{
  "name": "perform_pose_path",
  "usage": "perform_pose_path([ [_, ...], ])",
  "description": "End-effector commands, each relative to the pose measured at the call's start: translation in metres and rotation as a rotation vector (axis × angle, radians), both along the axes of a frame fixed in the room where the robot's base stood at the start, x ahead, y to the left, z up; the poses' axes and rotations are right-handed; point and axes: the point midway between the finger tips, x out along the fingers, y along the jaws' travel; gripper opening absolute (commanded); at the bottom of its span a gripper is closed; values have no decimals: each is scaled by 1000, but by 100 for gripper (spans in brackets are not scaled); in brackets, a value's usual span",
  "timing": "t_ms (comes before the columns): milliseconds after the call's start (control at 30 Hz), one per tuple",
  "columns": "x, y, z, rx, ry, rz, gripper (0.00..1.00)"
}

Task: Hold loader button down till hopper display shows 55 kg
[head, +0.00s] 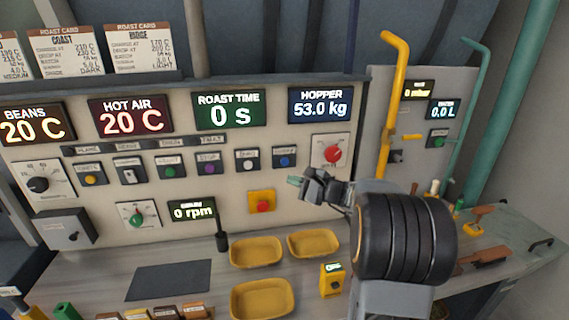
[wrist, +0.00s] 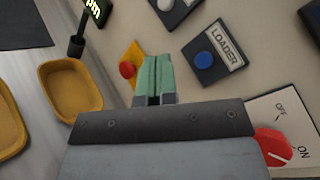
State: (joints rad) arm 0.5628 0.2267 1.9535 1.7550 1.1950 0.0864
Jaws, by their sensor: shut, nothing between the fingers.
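The hopper display (head: 320,105) on the upper right of the panel reads 53.0 kg. The loader button is a blue round button (wrist: 204,60) on a dark plate labelled LOADER in the wrist view. It also shows in the head view (head: 284,161) at the right end of the button row. My gripper (head: 293,181) is shut and empty, with green fingertips. In the head view the tips are just below the loader button; in the wrist view the fingertips (wrist: 153,60) are left of it and apart from it.
A red button on a yellow plate (head: 262,202) is below left of my fingertips. A red rotary switch (head: 333,153) sits right of the loader button. Yellow trays (head: 256,251) lie on the counter below. A yellow pipe (head: 396,95) stands at the right.

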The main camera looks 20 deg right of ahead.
Motion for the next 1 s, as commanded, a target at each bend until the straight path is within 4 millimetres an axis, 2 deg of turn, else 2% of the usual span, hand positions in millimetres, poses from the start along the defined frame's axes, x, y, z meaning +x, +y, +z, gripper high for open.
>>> perform_pose_path([
  [600, 66, -13, 0, -1, -1, 0, 0],
  [800, 79, -16, 0, 0, 1, 1, 0],
  [1000, 83, -17, 0, 0, 1, 1, 0],
])
